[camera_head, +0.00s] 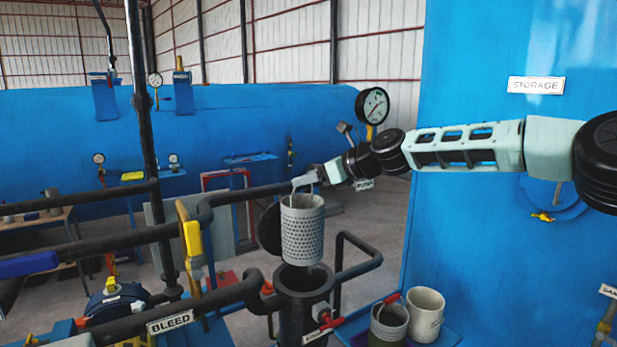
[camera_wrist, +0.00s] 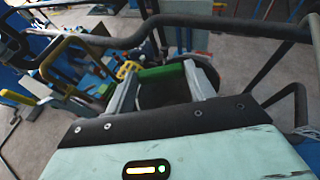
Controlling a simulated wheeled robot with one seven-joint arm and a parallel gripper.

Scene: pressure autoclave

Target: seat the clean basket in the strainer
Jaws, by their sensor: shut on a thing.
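The clean basket (camera_head: 302,232) is a light grey perforated cylinder with an open top. It hangs roughly upright in the head view. My gripper (camera_head: 304,181) is shut on its handle at the top; a green grip piece (camera_wrist: 162,76) shows between the fingers (camera_wrist: 162,88) in the wrist view. The strainer (camera_head: 303,283) is a dark pot with an open round mouth directly below the basket in the head view. A gap seems to separate the basket's bottom from the rim. A dark round lid (camera_head: 269,229) stands open behind the basket, partly hidden by it.
Dark pipes run left of the strainer, with a yellow-handled valve (camera_head: 193,243) and a BLEED label (camera_head: 167,325). A bent pipe (camera_head: 361,256) is close on the right. A grey container (camera_head: 388,324) and a pale bucket (camera_head: 426,312) stand by the blue storage tank (camera_head: 480,150).

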